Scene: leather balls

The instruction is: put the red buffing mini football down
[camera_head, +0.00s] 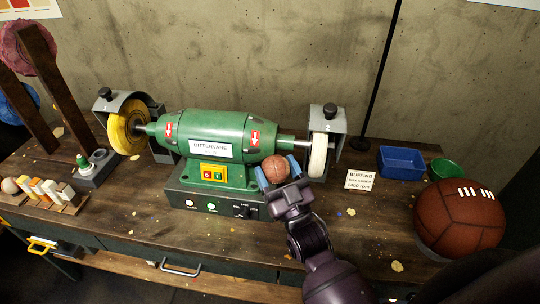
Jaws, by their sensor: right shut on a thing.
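The mini football (275,169) is small, round and reddish-brown, in front of the right half of the green buffing machine (205,148). My right gripper (278,172), with blue fingertips, is shut on it, one finger on each side. The ball appears near the machine's front; whether it touches the machine cannot be told. The machine has a yellow wheel (127,133) on the left and a white wheel (318,155) on the right, each under a grey guard. My left gripper is not in view.
A large brown football (459,217) sits at the right of the wooden bench (150,233). Polishing bars (47,190) lie at left. The bench front is mostly clear.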

